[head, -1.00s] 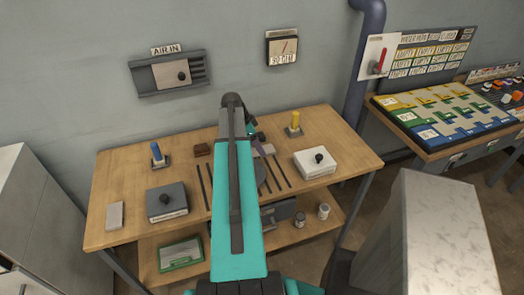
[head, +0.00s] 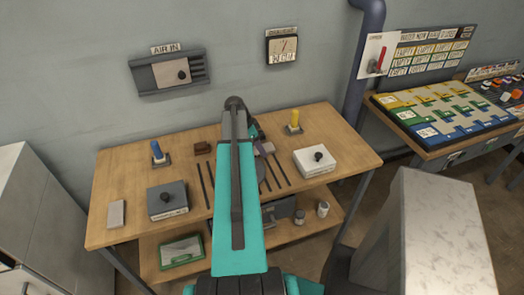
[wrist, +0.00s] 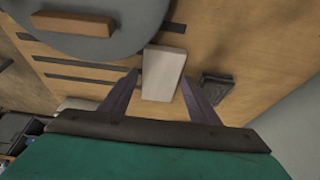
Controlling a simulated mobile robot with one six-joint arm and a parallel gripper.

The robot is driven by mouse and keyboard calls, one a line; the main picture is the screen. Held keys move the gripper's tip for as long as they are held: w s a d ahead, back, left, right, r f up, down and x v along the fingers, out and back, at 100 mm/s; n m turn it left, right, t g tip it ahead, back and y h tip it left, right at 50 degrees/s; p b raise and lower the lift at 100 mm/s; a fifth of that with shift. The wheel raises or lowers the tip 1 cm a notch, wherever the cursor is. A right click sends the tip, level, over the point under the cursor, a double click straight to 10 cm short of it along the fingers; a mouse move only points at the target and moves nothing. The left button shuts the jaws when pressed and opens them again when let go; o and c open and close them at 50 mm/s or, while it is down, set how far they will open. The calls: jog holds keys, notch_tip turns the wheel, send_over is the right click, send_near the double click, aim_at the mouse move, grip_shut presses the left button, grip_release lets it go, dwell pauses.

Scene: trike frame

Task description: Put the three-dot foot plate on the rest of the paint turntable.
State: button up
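A pale, narrow plate (wrist: 163,73) lies in the wrist view, its near end between the fingers; I see no dots on it, so I cannot confirm it is the three-dot foot plate. My gripper (wrist: 160,75) is open, a finger on either side of the plate with small gaps; I cannot tell its height above it. The turntable's grey disc (wrist: 105,42) is at the upper left with a brown bar (wrist: 75,24) on it, perhaps the rest.
A dark small block (wrist: 215,88) lies right of the plate. On the bench (head: 130,205) stand a blue post (head: 157,151), a yellow post (head: 294,122), a grey knobbed box (head: 167,201) and a white knobbed box (head: 315,161). Dark strips lie near the disc.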

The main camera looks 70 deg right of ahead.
jog(key=c, duration=1.1)
jog(key=shift+r, duration=0.1)
jog(key=shift+r+b, duration=1.5)
jog(key=shift+r, duration=3.4)
